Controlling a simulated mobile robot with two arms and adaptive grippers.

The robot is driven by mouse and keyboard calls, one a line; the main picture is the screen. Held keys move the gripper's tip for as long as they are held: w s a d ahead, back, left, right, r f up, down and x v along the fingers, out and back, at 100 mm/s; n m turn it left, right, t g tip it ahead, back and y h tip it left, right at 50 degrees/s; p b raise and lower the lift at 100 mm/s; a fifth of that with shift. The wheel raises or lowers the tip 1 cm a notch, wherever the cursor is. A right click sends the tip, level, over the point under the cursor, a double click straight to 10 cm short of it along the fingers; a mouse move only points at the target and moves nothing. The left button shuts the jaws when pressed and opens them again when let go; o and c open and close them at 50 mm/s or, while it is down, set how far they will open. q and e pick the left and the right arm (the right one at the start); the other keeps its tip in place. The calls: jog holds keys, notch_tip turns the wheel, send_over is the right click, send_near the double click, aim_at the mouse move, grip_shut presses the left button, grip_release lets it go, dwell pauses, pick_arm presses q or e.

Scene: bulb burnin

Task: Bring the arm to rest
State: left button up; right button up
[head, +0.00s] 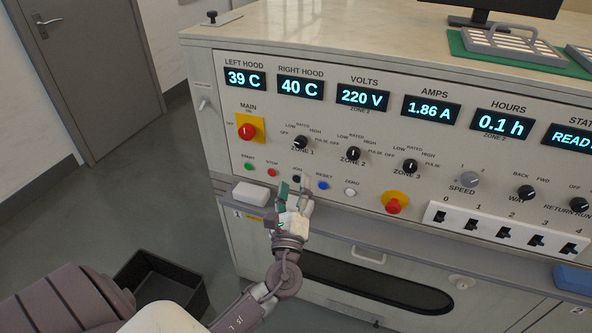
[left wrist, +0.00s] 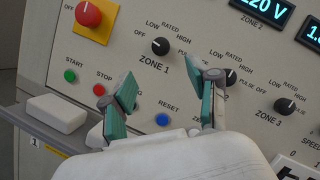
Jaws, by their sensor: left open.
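My left gripper (head: 295,187) is in front of the lower button row of the console (head: 225,120), with its two green-padded fingers apart and nothing between them. In the left wrist view the open fingers (left wrist: 165,95) point at the panel below the ZONE 1 knob (left wrist: 160,46). In that view the red STOP button (left wrist: 99,90) is just left of the fingers, and the blue RESET button (left wrist: 162,119) shows between them. A dark button between STOP and RESET is partly hidden by a finger. I cannot tell if the fingers touch the panel. My right gripper is not in view.
A white block (head: 251,194) lies on the ledge left of the gripper. A red mushroom button (head: 394,204) and a white socket strip (head: 505,230) are to the right. A black open bin (head: 160,285) stands on the floor. The floor at left is clear.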

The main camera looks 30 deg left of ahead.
pick_arm(q)
jog(key=shift+s+d+f, duration=0.1)
jog(key=shift+s+d, duration=0.15)
jog(key=shift+s, duration=0.15)
notch_tip(320, 180, down, 21)
jog(key=s+n+g+h+p, duration=0.1)
jog(key=n+g+h+p, duration=0.15)
jog(key=g+h, duration=0.2)
jog(key=s+d+f+n+g+h, duration=0.1)
jog(key=s+d+f+n+g, duration=0.15)
jog(key=s+f, duration=0.4)
jog(key=s+d+f+n+g+h, duration=0.1)
jog(key=s+f+n+g, duration=0.2)
jog(key=f, duration=0.7)
jog(key=s+d+f+n+g+h+p, duration=0.1)
jog(key=s+f+n, duration=0.3)
jog(key=s, duration=0.6)
jog(key=s+d+f+n+g+h+p, duration=0.1)
jog(key=s+d+f+n+g, duration=0.1)
jog(key=s+f, duration=0.4)
jog(key=s+d+f+n+g+h+p, duration=0.1)
jog(key=s+f+n+g, duration=0.3)
jog(key=s, duration=1.1)
jog(key=shift+s+d+f+n+g, duration=0.3)
jog(key=shift+d+f+n+g, duration=0.1)
jog(key=shift+f+n, duration=0.35)
jog(key=shift+r+h, duration=0.1)
jog(key=shift+h, duration=0.15)
